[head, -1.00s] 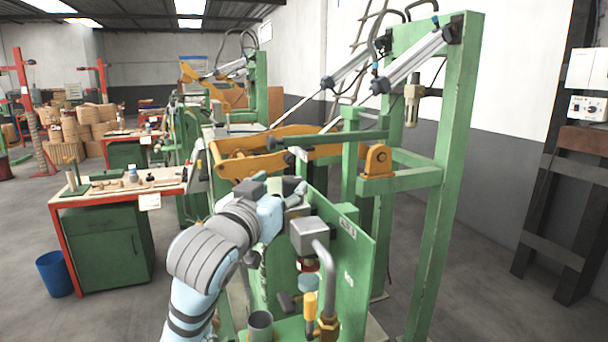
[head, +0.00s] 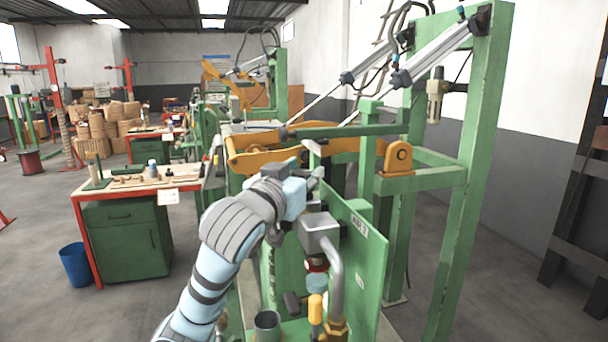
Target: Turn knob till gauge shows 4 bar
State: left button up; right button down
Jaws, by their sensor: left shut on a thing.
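My left gripper (head: 314,180) reaches to the top of the green panel (head: 368,270) of the near machine. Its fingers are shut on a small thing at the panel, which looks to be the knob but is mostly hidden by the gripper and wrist. I see no gauge face or needle, so the pressure reading cannot be told. A clear-bowled air unit (head: 435,100) hangs on the green frame at upper right, apart from the gripper. My right gripper is not in view.
Just below the gripper are a grey box (head: 318,228), a bent grey pipe (head: 337,280) and a yellow handle (head: 315,308). A grey cup (head: 267,325) stands at the bottom. A red-edged workbench (head: 130,185) and blue bin (head: 76,265) are at left, with open floor around.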

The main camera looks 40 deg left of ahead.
aim_at(302, 171)
pick_arm(q)
jog(key=m+h+b, duration=0.1)
jog(key=h+b, duration=0.1)
jog(key=shift+a+f+m+t+b, duration=0.2)
jog(key=shift+m+t+b, duration=0.1)
jog(key=shift+m, duration=0.1)
jog(key=shift+d+r+h, duration=0.1)
jog(key=shift+d+h, duration=0.05)
jog(key=shift+h, duration=0.55)
jog(key=shift+r+m, duration=0.1)
jog(key=shift+m, duration=0.2)
jog(key=o, duration=1.2)
jog(key=shift+w, duration=0.1)
jog(key=shift+r, duration=0.15)
notch_tip(302, 171, up, 10)
jog(key=shift+d+f, duration=0.15)
jog(key=shift+a, duration=0.2)
